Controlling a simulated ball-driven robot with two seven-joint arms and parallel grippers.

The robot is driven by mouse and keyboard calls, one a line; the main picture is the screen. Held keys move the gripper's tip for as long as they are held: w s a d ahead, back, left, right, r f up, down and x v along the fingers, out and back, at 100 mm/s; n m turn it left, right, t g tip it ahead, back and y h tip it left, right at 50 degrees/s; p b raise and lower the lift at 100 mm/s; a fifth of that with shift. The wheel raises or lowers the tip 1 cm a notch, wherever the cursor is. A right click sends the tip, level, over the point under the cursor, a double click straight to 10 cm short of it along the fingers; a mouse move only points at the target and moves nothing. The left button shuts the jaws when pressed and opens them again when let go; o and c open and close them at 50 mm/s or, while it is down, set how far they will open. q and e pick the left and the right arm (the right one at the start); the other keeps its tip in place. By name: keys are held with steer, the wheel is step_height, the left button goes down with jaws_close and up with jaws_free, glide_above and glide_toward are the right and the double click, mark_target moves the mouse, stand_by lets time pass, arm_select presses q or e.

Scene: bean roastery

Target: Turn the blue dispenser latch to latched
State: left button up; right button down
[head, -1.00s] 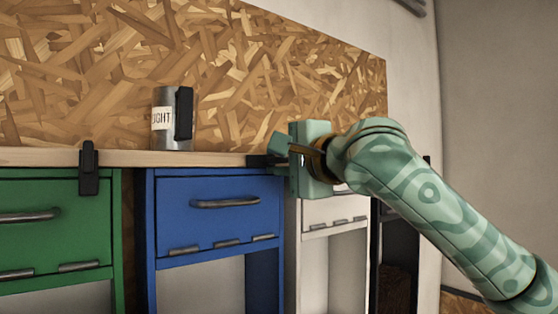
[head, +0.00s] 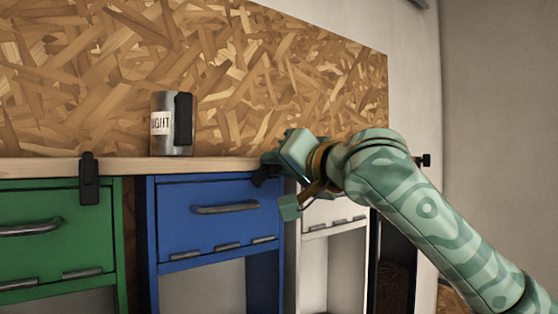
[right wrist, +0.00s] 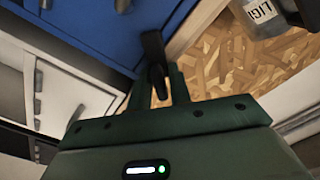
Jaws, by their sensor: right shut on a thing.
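The blue dispenser (head: 178,222) stands in the middle of the head view, its front closed. Its black latch (head: 264,178) is at the top right corner, slanting down to the left, partly hidden by my right gripper (head: 277,166). In the right wrist view the latch (right wrist: 153,48) runs between the fingertips of the green gripper (right wrist: 160,78), against the blue front. My right gripper is shut on this latch and is tilted. My left gripper is not in view.
A green dispenser (head: 60,250) with an upright black latch (head: 89,180) is at left. A white dispenser (head: 335,215) stands at right, partly behind my arm. A grey canister (head: 160,140) with a paper label stands on the wooden shelf (head: 125,165) above the blue dispenser.

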steer(key=n, duration=0.4)
steer(key=shift+f+n, duration=0.2)
steer(key=shift+n, duration=1.8)
steer(key=c, duration=1.5)
jaws_free()
steer(key=shift+r, duration=0.1)
